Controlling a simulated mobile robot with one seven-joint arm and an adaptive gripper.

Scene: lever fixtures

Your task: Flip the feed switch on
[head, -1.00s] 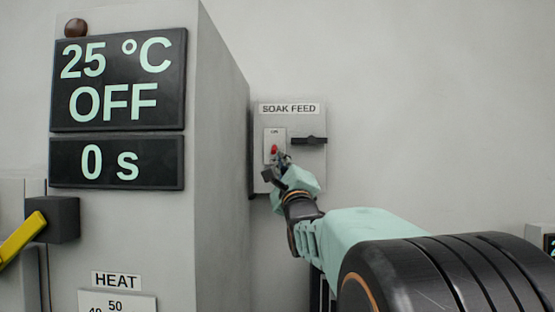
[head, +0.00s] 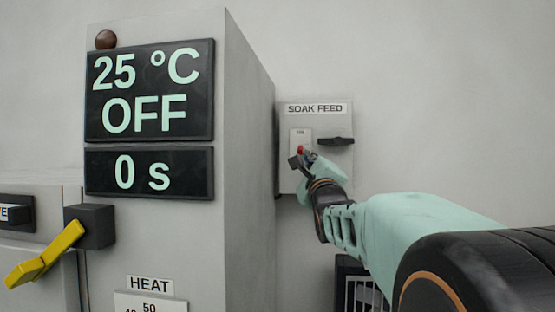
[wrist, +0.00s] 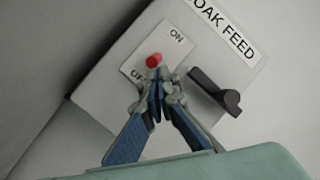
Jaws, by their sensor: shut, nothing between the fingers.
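The feed switch is a red-tipped toggle (wrist: 153,60) on a white plate marked ON and OFF, on the grey SOAK FEED box (head: 334,120). In the wrist view the toggle stands between the two labels, and its exact tilt is hard to tell. My gripper (wrist: 158,82) is shut and empty, with its fingertips just below the red tip; I cannot tell if they touch it. In the head view my gripper (head: 301,160) covers the lower part of the switch plate, and the red tip (head: 300,149) shows just above it.
A black handle (wrist: 214,92) sits beside the switch plate on the same box. A large grey cabinet (head: 250,180) stands to the left, with a display reading 25 °C, OFF and 0 s. A yellow lever (head: 45,255) is at its lower left. The wall right of the box is clear.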

